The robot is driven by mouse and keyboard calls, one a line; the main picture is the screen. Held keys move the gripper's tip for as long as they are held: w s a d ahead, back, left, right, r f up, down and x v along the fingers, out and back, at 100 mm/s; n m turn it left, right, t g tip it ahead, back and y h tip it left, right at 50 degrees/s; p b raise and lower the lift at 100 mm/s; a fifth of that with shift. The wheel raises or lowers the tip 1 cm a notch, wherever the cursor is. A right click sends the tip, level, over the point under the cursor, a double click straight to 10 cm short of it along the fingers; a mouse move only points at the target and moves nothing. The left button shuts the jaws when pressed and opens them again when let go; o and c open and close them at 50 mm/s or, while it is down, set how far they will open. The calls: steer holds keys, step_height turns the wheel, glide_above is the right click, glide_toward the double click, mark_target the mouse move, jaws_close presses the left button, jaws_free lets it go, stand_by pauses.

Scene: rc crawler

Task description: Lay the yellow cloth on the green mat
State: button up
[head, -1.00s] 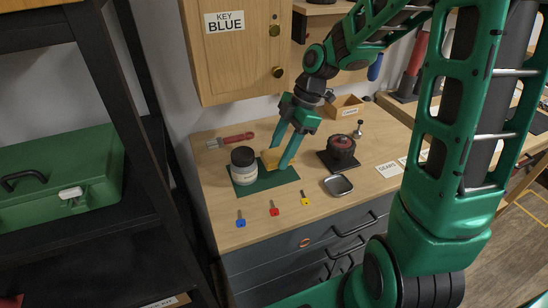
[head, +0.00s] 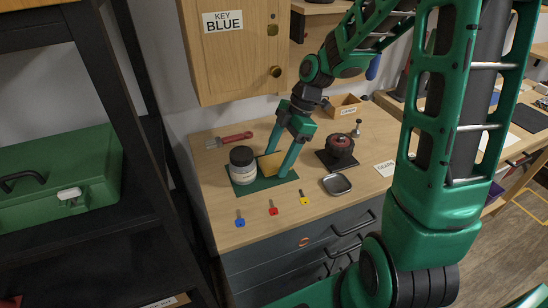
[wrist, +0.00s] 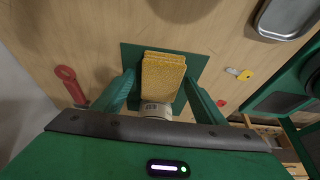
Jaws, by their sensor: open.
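The yellow cloth (head: 270,164) lies folded on the green mat (head: 265,185), beside a white jar with a dark lid (head: 242,165). My gripper (head: 276,165) is open, its fingers apart on either side of the cloth. In the wrist view the cloth (wrist: 163,72) lies over the middle of the mat (wrist: 131,58), between the fingers. The jar (wrist: 155,109) shows just below it, partly hidden by my gripper. I cannot tell whether a finger still touches the cloth.
Blue (head: 240,222), red (head: 273,211) and yellow (head: 304,199) keys lie along the front of the worktop. A metal tray (head: 336,184) and a dark round part on a black base (head: 340,148) stand to the right. A red-handled tool (head: 235,137) lies behind the mat.

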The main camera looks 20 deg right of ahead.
steer(key=v, duration=1.2)
steer(key=s+d+f+m+h, duration=0.1)
steer(key=s+d+m, duration=0.4)
steer(key=s+m, duration=0.7)
steer(key=s+d+f+m+h, duration=0.1)
steer(key=s+d+m+h, duration=0.2)
steer(key=s+m, duration=0.9)
steer(key=d, duration=0.3)
steer(key=shift+s+d+f, duration=0.15)
steer(key=shift+s+f, duration=0.2)
